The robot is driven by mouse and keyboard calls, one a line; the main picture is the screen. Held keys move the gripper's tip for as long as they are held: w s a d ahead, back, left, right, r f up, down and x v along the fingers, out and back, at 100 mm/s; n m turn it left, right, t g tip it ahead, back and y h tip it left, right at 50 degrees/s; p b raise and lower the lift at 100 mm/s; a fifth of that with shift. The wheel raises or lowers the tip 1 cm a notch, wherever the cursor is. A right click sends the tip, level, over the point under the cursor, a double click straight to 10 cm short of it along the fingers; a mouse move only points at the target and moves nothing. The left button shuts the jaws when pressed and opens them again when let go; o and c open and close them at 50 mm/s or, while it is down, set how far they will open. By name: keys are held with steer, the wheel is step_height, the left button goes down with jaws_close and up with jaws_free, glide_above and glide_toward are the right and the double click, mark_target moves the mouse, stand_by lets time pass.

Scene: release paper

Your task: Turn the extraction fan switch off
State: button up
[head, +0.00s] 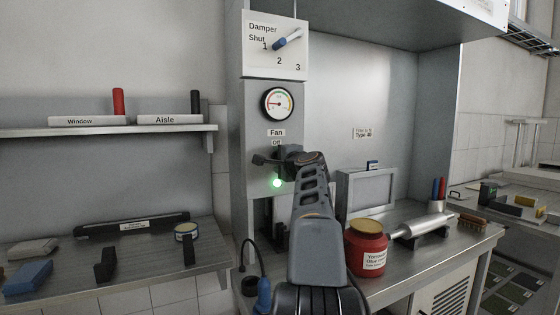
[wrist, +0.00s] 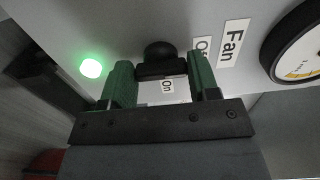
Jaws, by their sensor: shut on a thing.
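The extraction fan switch is a black knob (wrist: 158,52) on the grey panel, under the "Fan" label (head: 276,132). An "Off" label (head: 276,143) sits just below that label, and an "On" label (wrist: 167,86) shows beside the knob in the wrist view. My gripper (wrist: 160,68) is at the panel with its green fingers on both sides of the knob, shut on it. In the head view my gripper (head: 272,160) and wrist hide most of the switch. A green lamp (head: 277,183) is lit below it; it also glows in the wrist view (wrist: 91,66).
A round gauge (head: 278,103) and a damper dial plate (head: 276,50) are above the switch. A red jar (head: 367,248) and a metal roller (head: 424,227) stand on the bench right of my arm. A shelf (head: 150,131) is at left.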

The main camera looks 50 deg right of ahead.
steer(key=o, duration=0.9)
steer(key=b+v, duration=0.3)
steer(key=v, duration=1)
steer(key=shift+s+a+f, duration=0.1)
steer(key=shift+s+a, duration=0.05)
steer(key=shift+s, duration=0.2)
